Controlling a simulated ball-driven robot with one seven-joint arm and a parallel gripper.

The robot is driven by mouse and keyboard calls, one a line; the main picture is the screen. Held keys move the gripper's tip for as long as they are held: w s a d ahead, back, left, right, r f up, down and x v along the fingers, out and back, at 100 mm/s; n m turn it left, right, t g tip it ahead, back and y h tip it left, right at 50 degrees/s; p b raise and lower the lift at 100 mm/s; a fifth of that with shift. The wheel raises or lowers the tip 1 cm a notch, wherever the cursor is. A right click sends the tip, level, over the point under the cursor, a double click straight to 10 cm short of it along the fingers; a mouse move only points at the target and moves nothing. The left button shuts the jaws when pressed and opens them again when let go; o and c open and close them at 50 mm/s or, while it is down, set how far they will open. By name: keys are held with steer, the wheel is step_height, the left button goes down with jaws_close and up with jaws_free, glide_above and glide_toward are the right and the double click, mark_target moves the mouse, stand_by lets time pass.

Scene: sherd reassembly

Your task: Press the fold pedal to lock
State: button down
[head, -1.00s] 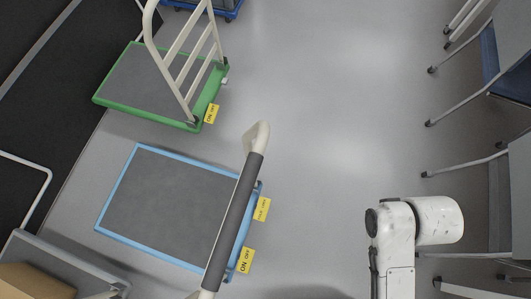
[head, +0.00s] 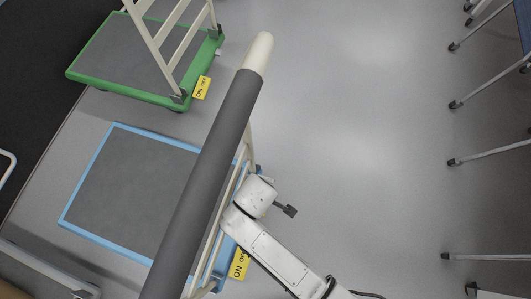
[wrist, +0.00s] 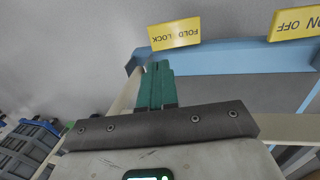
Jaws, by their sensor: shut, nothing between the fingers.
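The blue-edged folding trolley (head: 130,190) has its handle with a dark grip (head: 205,185) raised. In the wrist view, a yellow FOLD/LOCK label (wrist: 174,33) shows upside down at the blue frame edge (wrist: 225,61). My gripper (wrist: 153,66) is shut and empty, its green fingers reaching to that edge just below the label. I cannot tell whether the tips touch it. The fold pedal itself is not clearly visible, probably behind the fingers. In the head view my arm hides the FOLD/LOCK label and the fingers.
A yellow ON/OFF label (head: 239,264) is beside the trolley's edge; it also shows in the wrist view (wrist: 295,22). A green trolley (head: 120,60) stands behind. Chair or table legs (head: 490,155) line the right. The floor between is clear.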

steer(key=shift+a+f, duration=0.1)
steer(key=shift+a, duration=0.05)
steer(key=b+x, duration=0.7)
steer(key=x, duration=0.7)
steer(key=shift+w, duration=0.1)
steer(key=shift+w+r+g+p, duration=0.2)
steer(key=shift+g+p, duration=0.1)
steer(key=shift+w+d+g+p, duration=0.2)
steer(key=shift+g+p, duration=0.1)
steer(key=shift+p, duration=0.15)
steer(key=shift+w+d+f, duration=0.15)
steer(key=shift+w+f, duration=0.25)
steer(key=shift+f, duration=0.2)
steer(key=shift+w+f, duration=0.15)
steer(key=shift+f, duration=0.15)
